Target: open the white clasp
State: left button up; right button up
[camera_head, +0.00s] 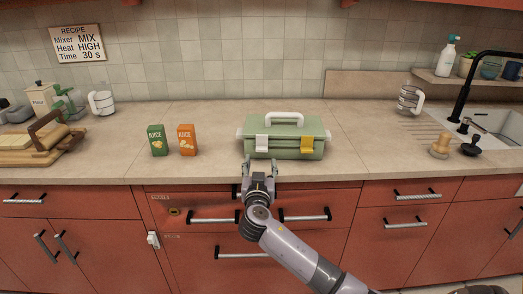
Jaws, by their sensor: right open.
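A green box (285,124) with a white handle on its lid stands on the counter near its front edge. The white clasp (262,143) is on the left part of its front face. A yellow clasp (307,145) is on the right part. My right gripper (259,165) is open and empty, fingers pointing toward the box, in front of and below the white clasp. It looks apart from the clasp. My left gripper is not in view.
A green juice carton (157,140) and an orange one (187,139) stand left of the box. The sink (497,124) and black faucet are at the right. A bread board is at far left. The counter (365,155) right of the box is clear.

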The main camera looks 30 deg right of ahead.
aim_at(261, 151)
jog(key=x, duration=0.7)
jog(key=shift+w+d+p, duration=0.15)
jog(key=shift+p, duration=0.25)
jog(key=shift+c, duration=0.5)
jog(key=c, duration=1.1)
